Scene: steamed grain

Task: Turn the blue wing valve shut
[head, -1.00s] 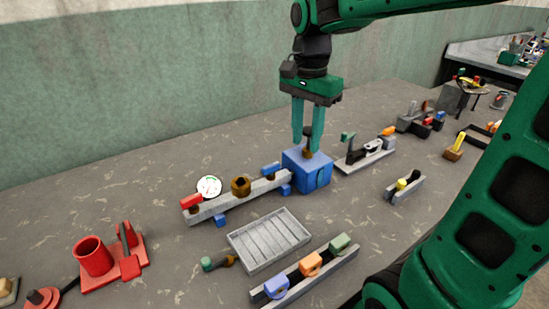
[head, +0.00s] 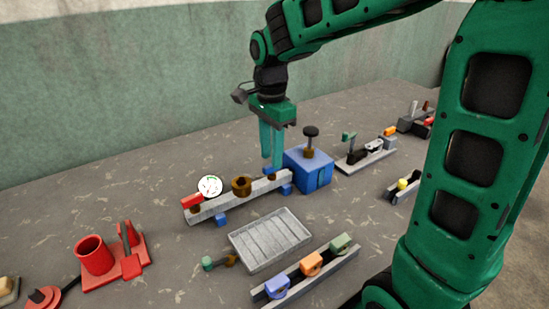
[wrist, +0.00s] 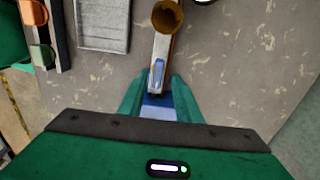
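The blue wing valve (head: 267,168) sits at the right end of a grey rail (head: 221,205) in the head view, partly hidden by my fingers. The wrist view shows its light blue wing (wrist: 157,76) lying lengthwise along the rail. My gripper (head: 271,166) points down over that end of the rail. In the wrist view, its two fingers (wrist: 157,98) are apart, with the wing showing in and just beyond the gap. I cannot tell whether they touch it.
A blue box (head: 309,175) with a dark knob (head: 311,132) stands right of my gripper. On the rail are a brass fitting (head: 241,187), a white gauge (head: 210,186) and a red handle (head: 192,202). A grey tray (head: 270,240) lies in front.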

